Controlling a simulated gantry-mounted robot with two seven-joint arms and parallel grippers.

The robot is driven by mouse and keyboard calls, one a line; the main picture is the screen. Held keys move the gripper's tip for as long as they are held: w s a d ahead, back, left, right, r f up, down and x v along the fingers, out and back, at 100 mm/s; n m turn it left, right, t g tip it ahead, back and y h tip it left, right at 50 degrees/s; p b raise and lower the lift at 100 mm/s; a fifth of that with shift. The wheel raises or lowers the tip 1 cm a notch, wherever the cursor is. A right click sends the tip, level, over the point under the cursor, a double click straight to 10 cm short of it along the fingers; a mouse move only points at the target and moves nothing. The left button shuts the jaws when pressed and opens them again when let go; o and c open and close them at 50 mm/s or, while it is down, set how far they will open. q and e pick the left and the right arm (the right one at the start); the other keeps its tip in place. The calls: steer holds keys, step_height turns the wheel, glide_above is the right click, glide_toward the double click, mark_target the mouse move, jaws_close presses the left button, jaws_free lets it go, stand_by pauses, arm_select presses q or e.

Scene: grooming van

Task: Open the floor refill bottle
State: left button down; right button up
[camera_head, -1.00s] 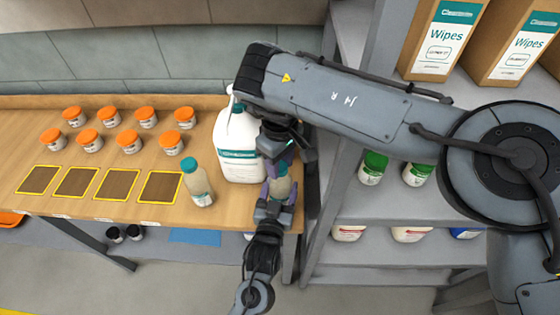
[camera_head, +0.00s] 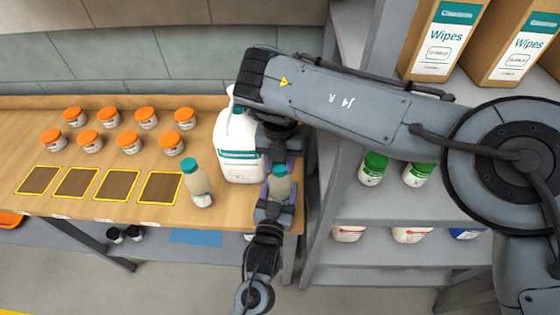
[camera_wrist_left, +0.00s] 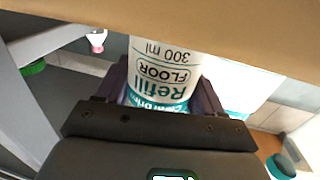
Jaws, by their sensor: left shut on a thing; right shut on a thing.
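The floor refill bottle (camera_head: 280,187) is a small pale bottle with a teal cap (camera_head: 279,170), held upright at the table's right end. In the left wrist view the bottle (camera_wrist_left: 165,75) shows its label, "Refill FLOOR 300 ml", upside down. My left gripper (camera_wrist_left: 160,88) is shut around the bottle's body, one finger on each side; it also shows below the bottle in the head view (camera_head: 276,200). My right gripper (camera_head: 280,158) comes from above and is shut on the teal cap. Its fingers partly hide the cap, so I cannot tell whether the cap is loose.
A large white jug (camera_head: 238,150) stands close left of the grippers. A second teal-capped bottle (camera_head: 198,185) stands left of it. Several orange-lidded jars (camera_head: 130,142) and yellow-edged squares (camera_head: 117,185) are further left. A grey shelf (camera_head: 375,210) with green-capped bottles is right.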

steer(key=n, duration=0.7)
steer(key=shift+n, duration=0.4)
steer(key=n, duration=0.7)
steer(key=shift+r+n, duration=0.1)
steer(key=shift+n, duration=0.3)
steer(key=n, duration=1.2)
steer(key=shift+r, duration=0.15)
steer(key=shift+r, duration=0.9)
steer(key=shift+r, duration=0.1)
